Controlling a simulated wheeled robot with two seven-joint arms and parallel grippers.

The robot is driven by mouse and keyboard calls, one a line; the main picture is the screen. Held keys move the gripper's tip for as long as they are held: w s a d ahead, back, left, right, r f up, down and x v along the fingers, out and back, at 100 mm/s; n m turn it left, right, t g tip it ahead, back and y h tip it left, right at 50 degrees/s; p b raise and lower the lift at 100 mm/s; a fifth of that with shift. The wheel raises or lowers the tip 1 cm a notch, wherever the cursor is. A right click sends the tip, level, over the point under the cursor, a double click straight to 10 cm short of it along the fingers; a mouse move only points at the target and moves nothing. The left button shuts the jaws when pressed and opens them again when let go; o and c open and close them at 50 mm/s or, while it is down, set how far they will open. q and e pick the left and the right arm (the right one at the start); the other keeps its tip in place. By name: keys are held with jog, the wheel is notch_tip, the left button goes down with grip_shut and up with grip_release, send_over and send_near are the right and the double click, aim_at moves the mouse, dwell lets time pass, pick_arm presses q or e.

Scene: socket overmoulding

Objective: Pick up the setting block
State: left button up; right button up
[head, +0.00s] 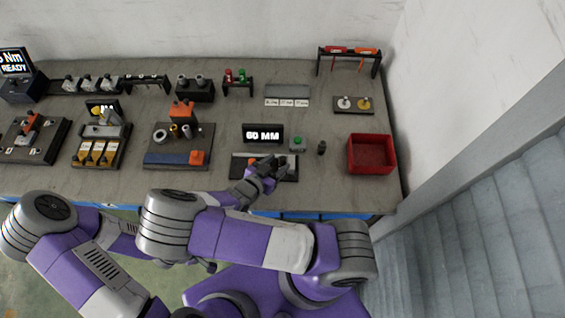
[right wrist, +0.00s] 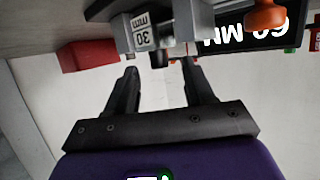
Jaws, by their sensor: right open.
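A pale grey block marked "30 mm" (right wrist: 143,33), which looks like the setting block, shows at the top of the right wrist view. It lies just beyond the fingertips, and nothing is gripped. My right gripper (right wrist: 160,72) is open, with its two dark fingers apart and empty. In the head view my right gripper (head: 268,170) is over the dark gauge base (head: 237,170) at the front of the bench and hides part of it. I cannot make out the block there. My left gripper is mostly hidden behind the right arm.
A "60 MM" display (head: 263,134) stands behind the gauge base. A blue-fronted tool tray (head: 178,158) is to the left.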

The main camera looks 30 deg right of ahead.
jog(key=shift+x, duration=0.85)
jog(key=shift+s, duration=0.1)
jog(key=shift+c, duration=0.5)
grip_shut()
jog(key=shift+r, duration=0.1)
